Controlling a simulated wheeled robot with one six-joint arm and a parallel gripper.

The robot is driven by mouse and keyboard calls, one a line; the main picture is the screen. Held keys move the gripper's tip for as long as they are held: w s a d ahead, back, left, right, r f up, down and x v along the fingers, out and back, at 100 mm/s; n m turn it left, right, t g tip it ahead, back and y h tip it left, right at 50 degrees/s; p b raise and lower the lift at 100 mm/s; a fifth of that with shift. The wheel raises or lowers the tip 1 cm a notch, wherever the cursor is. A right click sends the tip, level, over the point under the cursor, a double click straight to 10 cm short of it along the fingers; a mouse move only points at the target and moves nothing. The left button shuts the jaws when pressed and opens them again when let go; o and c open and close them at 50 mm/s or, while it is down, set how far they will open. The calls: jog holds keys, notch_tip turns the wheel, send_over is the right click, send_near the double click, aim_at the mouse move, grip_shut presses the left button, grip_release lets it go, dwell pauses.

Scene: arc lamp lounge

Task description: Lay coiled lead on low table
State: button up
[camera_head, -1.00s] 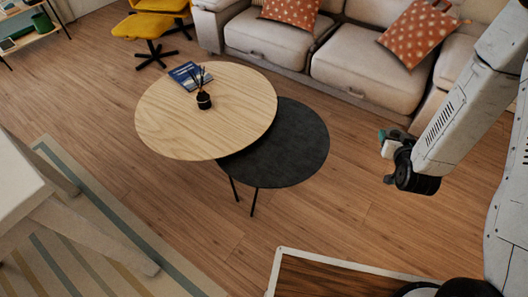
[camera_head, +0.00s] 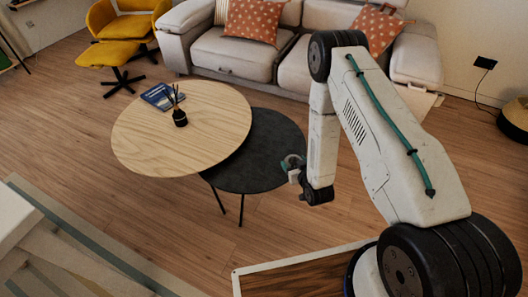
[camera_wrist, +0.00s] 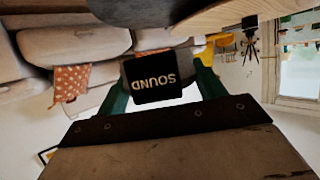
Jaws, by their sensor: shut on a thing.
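My gripper (camera_head: 292,164) is at the right edge of the dark, lower round table (camera_head: 255,180) in the head view. The wrist view is upside down and shows its teal fingers closed on a black piece lettered SOUND (camera_wrist: 153,78), seemingly the coiled lead. Its loops cannot be made out. In the head view the held thing is too small to tell apart from the fingers. The light wood round table (camera_head: 180,145) stands higher and overlaps the dark one. In the wrist view both tabletops show at the top edge.
A blue book (camera_head: 157,97) and a black reed diffuser (camera_head: 180,117) stand on the wood table. A beige sofa (camera_head: 235,54) with patterned cushions is behind, a yellow chair (camera_head: 122,22) and footstool (camera_head: 105,54) at back left. The dark top's visible part is bare.

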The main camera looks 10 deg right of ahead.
jog(key=s+f, duration=0.4)
jog(key=f, duration=0.6)
send_over(275, 170)
jog(key=s, duration=0.1)
jog(key=shift+f+y, duration=0.4)
jog(key=shift+f, duration=0.55)
jog(key=shift+w+f, duration=0.25)
jog(key=shift+f, duration=0.65)
jog(key=shift+w+f, duration=0.25)
jog(key=shift+f, duration=0.65)
jog(key=shift+f, duration=0.15)
jog(key=o, duration=1)
